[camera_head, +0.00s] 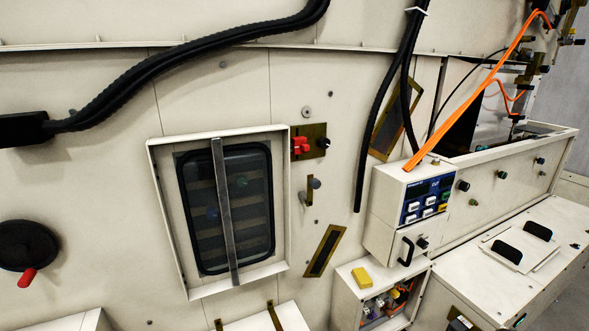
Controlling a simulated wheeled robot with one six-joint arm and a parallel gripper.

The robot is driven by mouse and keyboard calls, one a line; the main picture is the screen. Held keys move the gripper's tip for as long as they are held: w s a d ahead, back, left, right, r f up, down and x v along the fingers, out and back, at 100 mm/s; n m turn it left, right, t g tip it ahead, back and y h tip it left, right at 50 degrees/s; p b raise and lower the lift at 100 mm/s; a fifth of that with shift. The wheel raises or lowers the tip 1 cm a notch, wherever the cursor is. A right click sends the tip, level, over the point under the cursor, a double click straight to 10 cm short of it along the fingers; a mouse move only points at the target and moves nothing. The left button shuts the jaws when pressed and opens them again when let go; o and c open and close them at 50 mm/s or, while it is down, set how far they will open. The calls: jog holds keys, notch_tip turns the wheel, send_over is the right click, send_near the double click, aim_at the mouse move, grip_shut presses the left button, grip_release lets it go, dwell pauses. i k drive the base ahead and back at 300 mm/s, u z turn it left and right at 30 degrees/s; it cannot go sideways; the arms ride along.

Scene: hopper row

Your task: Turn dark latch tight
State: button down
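A brass plate (310,132) on the cream wall, right of the window, carries a red latch (301,146) and a small dark latch or knob (323,143) at its right edge. Below it, a grey-dark knob (315,184) sits on a narrow brass strip. Another small dark knob (422,243) is on the white control box, beside a black handle (407,251). I cannot tell which one is the dark latch, or how tight any of them is. My gripper is not in view.
A framed window (262,210) with a grey vertical bar fills the middle. A black round fitting (22,245) with a red handle is at left. Black cables (180,60) and an orange tube (470,95) cross the wall. A yellow block (361,277) sits on an open box of parts.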

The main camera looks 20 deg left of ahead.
aim_at(313, 183)
jog(key=u, duration=0.95)
jog(key=i, duration=0.85)
jog(key=u, duration=0.85)
